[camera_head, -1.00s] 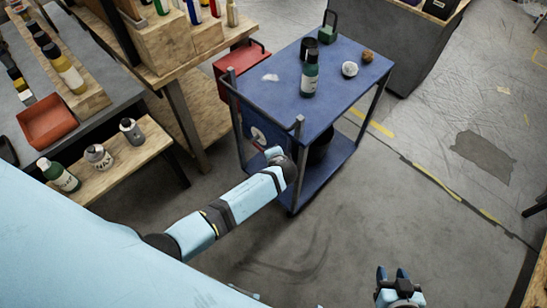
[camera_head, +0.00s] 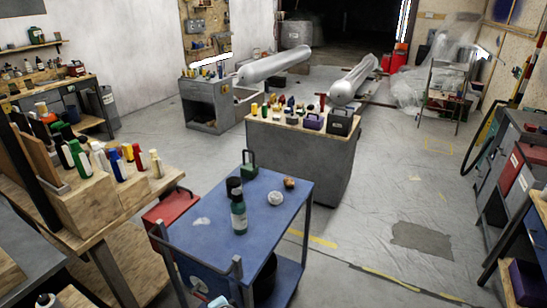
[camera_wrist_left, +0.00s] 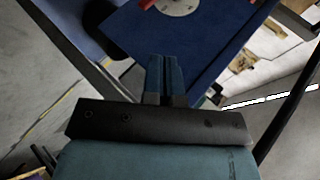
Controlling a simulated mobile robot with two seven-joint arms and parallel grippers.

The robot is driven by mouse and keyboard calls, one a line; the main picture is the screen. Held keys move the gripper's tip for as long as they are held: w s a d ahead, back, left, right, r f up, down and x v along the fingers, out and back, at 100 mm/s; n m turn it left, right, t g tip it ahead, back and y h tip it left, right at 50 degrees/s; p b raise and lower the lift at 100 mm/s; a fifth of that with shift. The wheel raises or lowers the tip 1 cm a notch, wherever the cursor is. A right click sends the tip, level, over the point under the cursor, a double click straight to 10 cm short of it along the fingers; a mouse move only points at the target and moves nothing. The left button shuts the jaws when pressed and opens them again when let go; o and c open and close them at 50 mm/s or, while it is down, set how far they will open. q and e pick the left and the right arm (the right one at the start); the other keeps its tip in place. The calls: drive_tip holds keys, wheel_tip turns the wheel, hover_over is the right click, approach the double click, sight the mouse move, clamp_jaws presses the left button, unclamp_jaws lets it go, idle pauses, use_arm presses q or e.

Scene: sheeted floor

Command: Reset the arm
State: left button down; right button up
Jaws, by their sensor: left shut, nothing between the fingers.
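My left gripper (camera_wrist_left: 166,65) shows in the left wrist view with its two fingers together and nothing between them. It points toward the blue side panel (camera_wrist_left: 205,35) of the cart, where a round pale disc (camera_wrist_left: 178,5) shows at the top edge. I cannot tell the exact gap to the panel. In the head view only a small pale part of my left arm (camera_head: 217,301) shows at the bottom edge, by the blue cart (camera_head: 265,215). My right gripper is not in view.
On the cart stand a dark green bottle (camera_head: 238,215), a green weight-like item (camera_head: 249,163), a white round item (camera_head: 275,198) and a brown lump (camera_head: 289,183). A wooden bench (camera_head: 150,193) is at left, a grey cabinet (camera_head: 300,155) behind. Floor at right is open.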

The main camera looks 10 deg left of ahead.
use_arm(q)
drive_tip(key=s+d+f+n+h, duration=0.25)
drive_tip(key=s+h, duration=0.25)
drive_tip(key=s, duration=0.8)
drive_tip(key=s+d+r+n+t+h, duration=0.1)
drive_tip(key=s+r+n+t+h, duration=0.2)
drive_tip(key=s+r, duration=0.8)
drive_tip(key=shift+s+r+h, duration=0.4)
drive_tip(key=shift+s+h, duration=0.5)
drive_tip(key=shift+d, duration=0.1)
